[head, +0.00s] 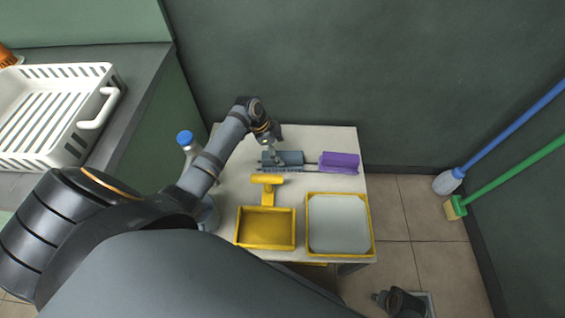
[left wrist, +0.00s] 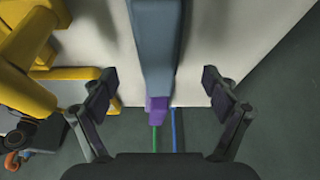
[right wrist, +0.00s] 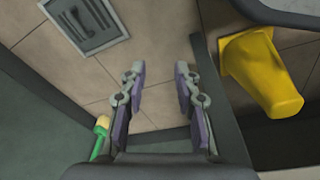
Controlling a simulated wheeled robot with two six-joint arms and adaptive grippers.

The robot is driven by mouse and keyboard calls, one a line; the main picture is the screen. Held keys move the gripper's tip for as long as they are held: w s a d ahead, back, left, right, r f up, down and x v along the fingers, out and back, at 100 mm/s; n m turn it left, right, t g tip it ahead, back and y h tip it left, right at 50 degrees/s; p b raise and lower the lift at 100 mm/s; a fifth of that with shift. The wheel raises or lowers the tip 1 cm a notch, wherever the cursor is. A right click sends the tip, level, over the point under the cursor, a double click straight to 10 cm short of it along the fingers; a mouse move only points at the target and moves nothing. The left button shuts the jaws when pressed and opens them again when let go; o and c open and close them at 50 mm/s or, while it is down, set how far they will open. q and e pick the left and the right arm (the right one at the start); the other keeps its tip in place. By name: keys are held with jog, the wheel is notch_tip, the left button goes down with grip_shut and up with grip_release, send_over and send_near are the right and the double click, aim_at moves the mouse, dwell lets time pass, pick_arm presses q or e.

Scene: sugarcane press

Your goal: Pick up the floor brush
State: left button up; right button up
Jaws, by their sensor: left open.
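A green pole with a yellow brush head (head: 455,207) stands at the right wall in the head view, beside a blue-handled mop (head: 447,182). Its green and yellow end (right wrist: 101,140) shows at the left in the right wrist view. My left gripper (head: 268,145) is above the table, over the grey-blue block (head: 288,158) next to a purple block (head: 339,162). In the left wrist view its open fingers (left wrist: 160,85) stand either side of the grey-blue block; contact cannot be told. My right gripper (right wrist: 160,85) is open and empty, low over the floor.
The white table holds a yellow tray (head: 265,246) and a yellow-rimmed grey tray (head: 309,215). A white rack (head: 45,115) sits on the left counter. A yellow container (right wrist: 262,75) is near my right gripper. The floor right of the table is open.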

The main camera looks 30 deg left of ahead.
aim_at(284, 159)
pick_arm(q)
jog(key=x, duration=0.2)
jog(key=b+x, duration=0.1)
jog(key=x, duration=0.1)
jog(key=b+x, duration=0.1)
jog(key=x, duration=0.1)
jog(key=shift+s+a+f, duration=0.15)
jog(key=shift+s+f, duration=0.05)
jog(key=shift+s, duration=0.05)
jog(key=shift+w+f, duration=0.1)
jog(key=shift+f, duration=0.15)
jog(key=c, duration=1.4)
pick_arm(e)
notch_tip(284, 159, up, 7)
jog(key=w+a, duration=0.1)
jog(key=a, duration=0.1)
jog(key=shift+w+r, duration=0.15)
jog(key=shift+w, duration=0.05)
pick_arm(q)
jog(key=shift+r, duration=0.15)
